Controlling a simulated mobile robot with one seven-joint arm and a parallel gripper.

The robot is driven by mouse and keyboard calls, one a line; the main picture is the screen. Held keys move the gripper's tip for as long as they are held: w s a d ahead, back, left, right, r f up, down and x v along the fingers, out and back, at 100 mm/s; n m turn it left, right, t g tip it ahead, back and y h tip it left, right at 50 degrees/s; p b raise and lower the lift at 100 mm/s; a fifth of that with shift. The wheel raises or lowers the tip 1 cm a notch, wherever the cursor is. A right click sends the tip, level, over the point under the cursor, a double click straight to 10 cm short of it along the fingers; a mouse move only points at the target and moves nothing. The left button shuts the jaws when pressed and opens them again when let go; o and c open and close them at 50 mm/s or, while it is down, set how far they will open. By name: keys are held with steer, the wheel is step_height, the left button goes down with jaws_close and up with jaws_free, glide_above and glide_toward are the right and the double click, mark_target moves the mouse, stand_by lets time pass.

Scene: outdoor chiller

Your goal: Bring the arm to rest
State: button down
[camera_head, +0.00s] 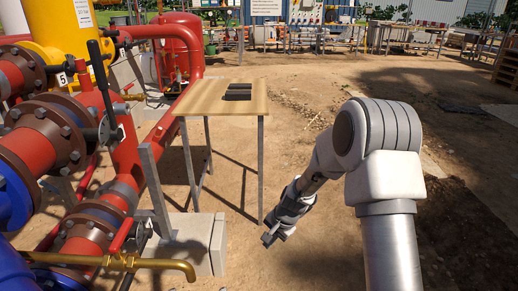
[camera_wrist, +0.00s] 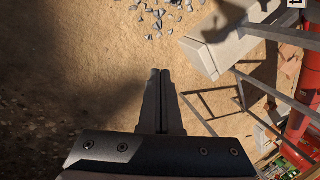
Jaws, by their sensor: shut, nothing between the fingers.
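My gripper (camera_head: 268,237) hangs low at the end of my bent arm in the head view, over bare dirt to the right of the wooden table. In the wrist view, my gripper (camera_wrist: 160,75) shows its two fingers side by side and pressed together, with nothing between them. It touches nothing that I can see. The small table (camera_head: 190,97) has a light wooden top and thin metal legs. A dark object (camera_head: 239,91) lies on its top.
Red pipes with flanges (camera_head: 50,135) and a black lever (camera_head: 101,70) fill the left side. A brass pipe (camera_head: 150,264) juts out at the lower left. A concrete block (camera_head: 200,243) stands by the table legs; it also shows in the wrist view (camera_wrist: 207,58). Open dirt lies right and beyond.

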steer(key=s+d+r+n+t, duration=0.1)
steer(key=s+d+r+n, duration=0.15)
steer(key=r, duration=0.45)
steer(key=s+d+r+n+h, duration=0.1)
steer(key=s+r, duration=0.3)
steer(key=r, duration=0.4)
steer(key=s+d+r+n+t, duration=0.1)
steer(key=s+d+r, duration=0.1)
steer(key=s+r, duration=0.35)
steer(key=s+d+r+n+t+h, duration=0.1)
steer(key=s+d+r+n, duration=0.15)
steer(key=s+r, duration=0.4)
steer(key=s+d+r+n+h, duration=0.1)
steer(key=s+d+r, duration=0.2)
steer(key=s, duration=0.6)
step_height(320, 180, up, 23)
steer(key=p, duration=2.2)
steer(key=shift+s+f+p, duration=0.15)
steer(key=shift+s+p, duration=0.15)
steer(key=shift+s, duration=0.05)
